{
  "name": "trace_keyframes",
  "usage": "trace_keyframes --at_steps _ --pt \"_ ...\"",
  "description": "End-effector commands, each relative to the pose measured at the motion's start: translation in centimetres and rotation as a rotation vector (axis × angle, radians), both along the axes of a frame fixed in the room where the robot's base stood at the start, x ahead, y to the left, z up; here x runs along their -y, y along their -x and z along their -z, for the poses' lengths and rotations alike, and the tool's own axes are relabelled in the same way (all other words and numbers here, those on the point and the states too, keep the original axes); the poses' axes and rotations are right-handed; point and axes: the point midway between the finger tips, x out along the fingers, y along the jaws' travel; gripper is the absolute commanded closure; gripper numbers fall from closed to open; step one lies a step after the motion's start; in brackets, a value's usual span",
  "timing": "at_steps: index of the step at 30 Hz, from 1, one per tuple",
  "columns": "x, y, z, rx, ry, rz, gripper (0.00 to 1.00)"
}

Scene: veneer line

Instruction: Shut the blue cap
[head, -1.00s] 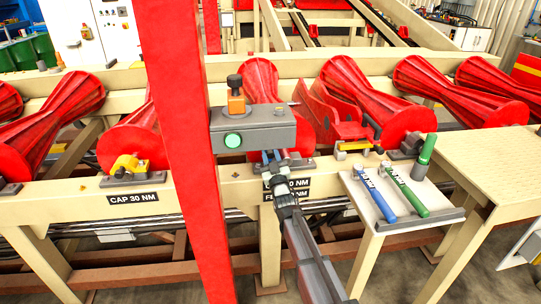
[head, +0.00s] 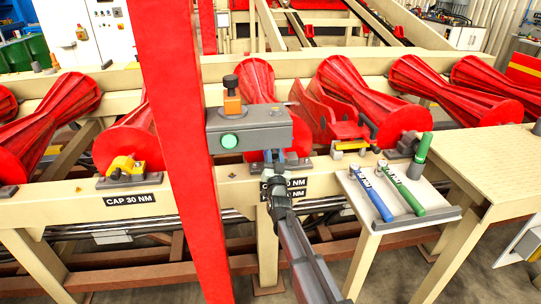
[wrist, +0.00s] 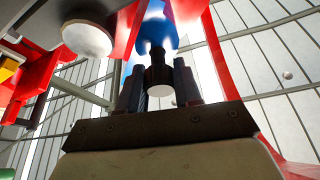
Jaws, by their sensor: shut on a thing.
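The blue cap (wrist: 155,32) shows at the top middle of the wrist view, with a dark cylinder with a pale round end below it. My gripper (wrist: 159,88) has its two fingers on either side of this dark cylinder and appears shut on it. In the head view my gripper (head: 274,160) is at the beam in front of the middle red roller (head: 258,82), under the grey box with a green button. There my arm hides most of the cap, so how far it is closed cannot be told.
A red post (head: 180,150) stands close left of my arm. The grey box (head: 249,130) hangs just above the gripper. A yellow cap (head: 124,167) is at the left. A tray (head: 375,220) with a blue tool (head: 370,192) and a green tool (head: 404,187) is at the right.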

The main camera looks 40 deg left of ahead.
Motion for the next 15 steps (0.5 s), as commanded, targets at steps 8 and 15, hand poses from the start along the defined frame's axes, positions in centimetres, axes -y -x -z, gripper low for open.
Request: trace_keyframes --at_steps 8,15 --pt "0.9 -0.9 0.7 -0.187 -0.187 0.0 1.0" --pt "1.5 -1.5 1.5 -0.335 -0.335 0.0 1.0"
